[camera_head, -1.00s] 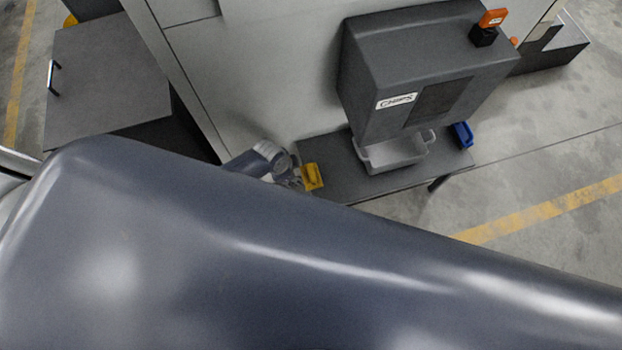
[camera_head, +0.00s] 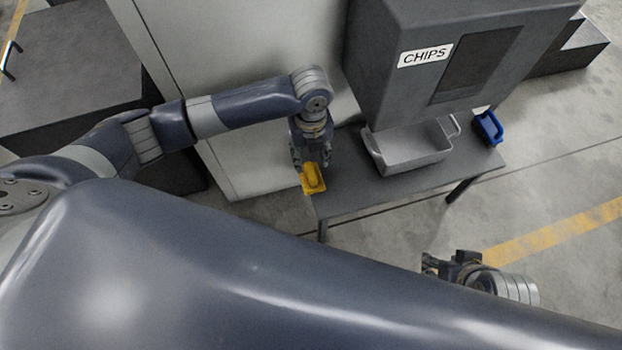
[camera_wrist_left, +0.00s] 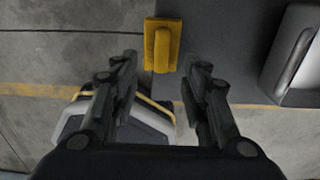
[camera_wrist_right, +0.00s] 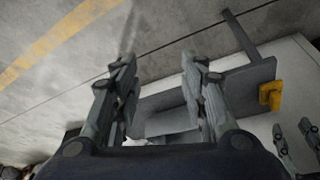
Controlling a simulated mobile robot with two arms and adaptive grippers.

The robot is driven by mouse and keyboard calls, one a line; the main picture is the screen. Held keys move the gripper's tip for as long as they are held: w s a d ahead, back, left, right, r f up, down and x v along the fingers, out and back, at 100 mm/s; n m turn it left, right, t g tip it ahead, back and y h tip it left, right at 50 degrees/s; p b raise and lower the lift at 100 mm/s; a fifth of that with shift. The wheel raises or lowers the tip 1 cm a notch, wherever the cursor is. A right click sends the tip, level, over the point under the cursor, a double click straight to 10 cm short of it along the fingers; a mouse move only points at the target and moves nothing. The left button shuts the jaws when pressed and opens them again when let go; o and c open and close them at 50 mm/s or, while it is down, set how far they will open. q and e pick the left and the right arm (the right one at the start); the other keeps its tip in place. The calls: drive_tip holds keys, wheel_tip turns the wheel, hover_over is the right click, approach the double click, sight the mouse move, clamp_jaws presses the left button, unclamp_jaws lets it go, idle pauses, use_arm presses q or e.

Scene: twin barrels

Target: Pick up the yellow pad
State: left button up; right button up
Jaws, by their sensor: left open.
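The yellow pad (camera_head: 313,179) lies on the left end of the dark grey table, close to its edge. It has a raised handle along its middle, seen clearly in the left wrist view (camera_wrist_left: 162,44). My left gripper (camera_head: 309,160) points down just over the pad. In the left wrist view its fingers (camera_wrist_left: 160,62) are apart, with the pad ahead of and between the tips and nothing held.
The dark table (camera_head: 347,196) also carries a grey bin (camera_head: 413,158) under the CHIPS machine (camera_head: 460,45). A blue pad (camera_head: 489,127) lies at its right end. A light grey wall or cabinet (camera_head: 235,165) stands behind my left arm. The floor in front is clear.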

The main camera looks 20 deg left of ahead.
sight(311, 171)
use_arm(q)
wheel_tip(311, 171, down, 4)
drive_tip(key=shift+r+b, duration=0.1)
drive_tip(key=shift+b, duration=0.3)
wheel_tip(311, 171, down, 2)
drive_tip(key=shift+w+f+b, duration=0.1)
drive_tip(key=shift+f+b, duration=0.05)
drive_tip(key=shift+b, duration=0.5)
wheel_tip(311, 171, down, 3)
drive_tip(key=shift+r+b, duration=0.15)
drive_tip(key=shift+b, duration=0.4)
clamp_jaws()
use_arm(e)
drive_tip(key=w+a+r+t+y, duration=0.1)
drive_tip(key=w+a+r+t, duration=0.1)
drive_tip(key=w+r+t, duration=0.2)
drive_tip(key=w+a+r+t+y, duration=0.1)
drive_tip(key=w+a+r+t, duration=0.2)
drive_tip(key=w, duration=0.7)
wheel_tip(311, 171, up, 3)
drive_tip(key=shift+w+f+n+t+y, duration=0.2)
drive_tip(key=shift+w+n+t+y, duration=0.15)
drive_tip(key=shift+t, duration=0.85)
